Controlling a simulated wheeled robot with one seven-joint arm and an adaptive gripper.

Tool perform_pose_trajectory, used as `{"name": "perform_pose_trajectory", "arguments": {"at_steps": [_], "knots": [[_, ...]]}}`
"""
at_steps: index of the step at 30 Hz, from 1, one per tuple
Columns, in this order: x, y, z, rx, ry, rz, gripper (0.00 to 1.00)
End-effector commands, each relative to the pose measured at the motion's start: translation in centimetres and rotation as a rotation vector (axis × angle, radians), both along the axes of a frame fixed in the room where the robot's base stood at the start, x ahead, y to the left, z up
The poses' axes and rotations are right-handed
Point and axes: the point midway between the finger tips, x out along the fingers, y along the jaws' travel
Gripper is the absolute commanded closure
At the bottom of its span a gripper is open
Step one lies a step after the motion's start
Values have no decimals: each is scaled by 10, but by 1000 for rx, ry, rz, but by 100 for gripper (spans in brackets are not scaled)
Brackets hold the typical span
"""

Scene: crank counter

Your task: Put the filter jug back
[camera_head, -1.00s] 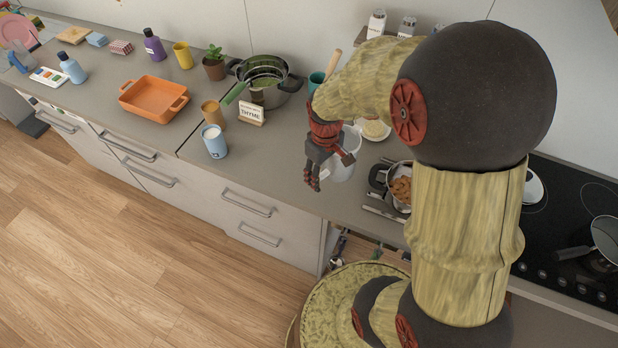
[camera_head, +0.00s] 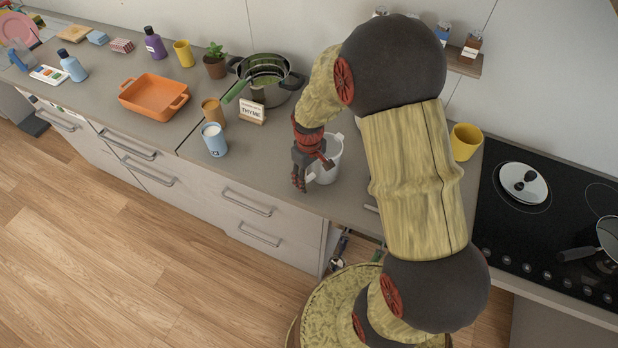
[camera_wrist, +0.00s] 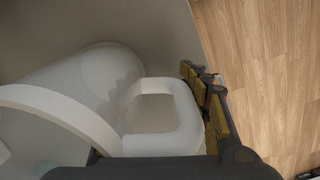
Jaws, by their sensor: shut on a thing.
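The white filter jug (camera_head: 330,163) is at the counter's front half, in the middle of the head view, partly hidden by my gripper. My gripper (camera_head: 300,180) points down at the jug's left side and is shut on its handle. In the wrist view the pale jug body (camera_wrist: 75,85) fills the left, and its white looped handle (camera_wrist: 185,115) reaches my gripper's fingers (camera_wrist: 208,100). The jug looks about upright. I cannot tell whether its base touches the counter.
A blue mug (camera_head: 215,140), a thyme sign (camera_head: 252,111) and a steel pot (camera_head: 285,88) stand left of the jug. A yellow mug (camera_head: 466,141) and the black hob (camera_head: 540,225) are to the right. An open drawer (camera_head: 352,250) lies below the counter's front edge. My arm hides some counter.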

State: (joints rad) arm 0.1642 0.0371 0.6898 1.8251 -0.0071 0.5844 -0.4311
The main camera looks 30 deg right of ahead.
Motion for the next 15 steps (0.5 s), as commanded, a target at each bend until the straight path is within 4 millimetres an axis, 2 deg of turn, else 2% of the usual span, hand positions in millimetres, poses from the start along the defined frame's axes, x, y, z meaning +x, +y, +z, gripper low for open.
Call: {"name": "perform_pose_trajectory", "arguments": {"at_steps": [8, 9, 15], "knots": [[0, 0, -2, -1, -1, 0, 100], [0, 0, -3, 0, 0, 0, 53], [0, 0, -2, 0, 0, 0, 42]]}}
